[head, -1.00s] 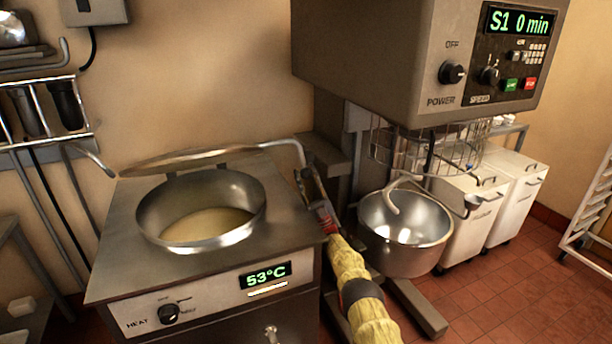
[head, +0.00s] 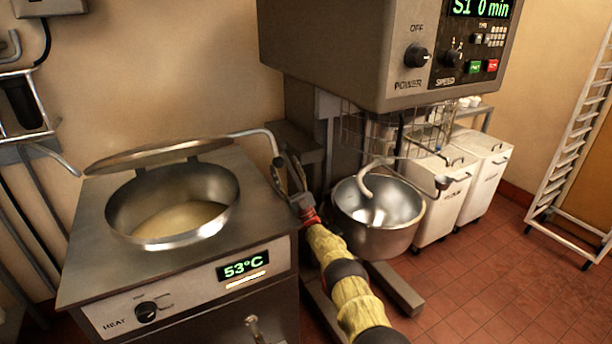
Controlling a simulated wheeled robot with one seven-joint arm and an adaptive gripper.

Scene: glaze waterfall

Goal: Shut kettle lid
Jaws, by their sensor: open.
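The kettle (head: 118,215) is a steel bowl set in a square steel unit and holds a pale yellowish liquid. Its round lid (head: 158,155) stands raised and tilted above the back of the bowl, so the kettle is open. A bent metal bar handle (head: 252,133) reaches from the lid to the right, and its end curves down. My gripper (head: 284,168) is open beside the right edge of the unit, right at the handle's downturned end. I cannot tell whether its fingers touch the bar. My yellow-sleeved arm reaches in from the bottom.
The kettle's front panel (head: 190,292) shows 53°C. A large mixer (head: 350,60) with a steel bowl (head: 372,238) stands close to the right of my arm. White bins (head: 440,200) and a rack (head: 570,150) are farther right. The red tiled floor (head: 480,290) is open at the lower right.

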